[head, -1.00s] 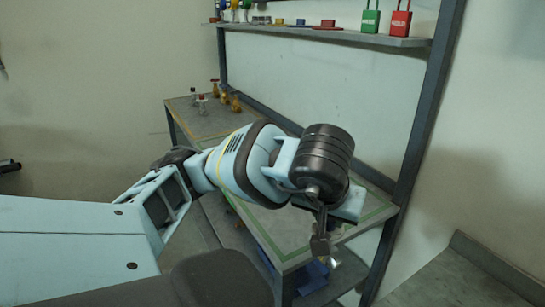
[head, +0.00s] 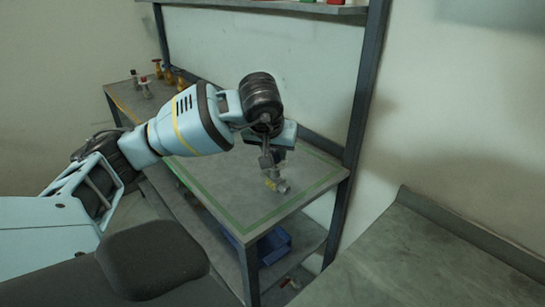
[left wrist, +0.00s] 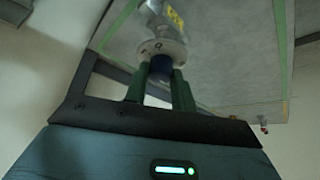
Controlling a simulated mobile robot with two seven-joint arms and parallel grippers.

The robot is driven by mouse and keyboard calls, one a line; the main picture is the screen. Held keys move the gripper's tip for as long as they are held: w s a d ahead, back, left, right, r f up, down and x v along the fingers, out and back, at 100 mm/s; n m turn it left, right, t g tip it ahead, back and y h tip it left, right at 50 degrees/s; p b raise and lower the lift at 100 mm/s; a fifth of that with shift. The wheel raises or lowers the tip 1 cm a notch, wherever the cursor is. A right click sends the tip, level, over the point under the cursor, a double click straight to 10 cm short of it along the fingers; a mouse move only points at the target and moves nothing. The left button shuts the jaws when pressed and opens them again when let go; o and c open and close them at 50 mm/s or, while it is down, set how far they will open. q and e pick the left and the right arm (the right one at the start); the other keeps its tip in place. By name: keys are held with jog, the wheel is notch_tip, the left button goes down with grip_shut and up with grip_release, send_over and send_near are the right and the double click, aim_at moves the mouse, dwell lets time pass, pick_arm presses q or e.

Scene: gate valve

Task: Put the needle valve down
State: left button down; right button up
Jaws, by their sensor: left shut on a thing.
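The needle valve (head: 276,184) is a small silver metal body with a yellow tag. My left gripper (head: 268,164) is shut on it from above, over the green-outlined area of the bench top (head: 225,195). In the left wrist view my two gripper fingers (left wrist: 160,88) close around a dark blue part of the valve, beside its round metal collar (left wrist: 160,48). The silver body and yellow tag extend beyond the collar. I cannot tell whether the valve touches the bench top. My right gripper is not in view.
Several small valves (head: 146,88) stand at the far left end of the bench. A shelf (head: 270,5) runs above, with a dark post (head: 362,110) at right. A blue bin (head: 272,247) sits on the lower shelf. The green-outlined area is otherwise largely clear.

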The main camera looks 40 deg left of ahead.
aim_at(275, 174)
pick_arm(q)
jog(key=shift+w+a, duration=0.45)
jog(key=shift+w, duration=0.05)
jog(key=shift+a, duration=0.1)
jog(key=shift+w+a, duration=0.25)
jog(key=shift+f, duration=1.8)
jog(key=shift+f, duration=0.15)
jog(key=c, duration=1.2)
grip_release()
jog(key=shift+o, duration=0.2)
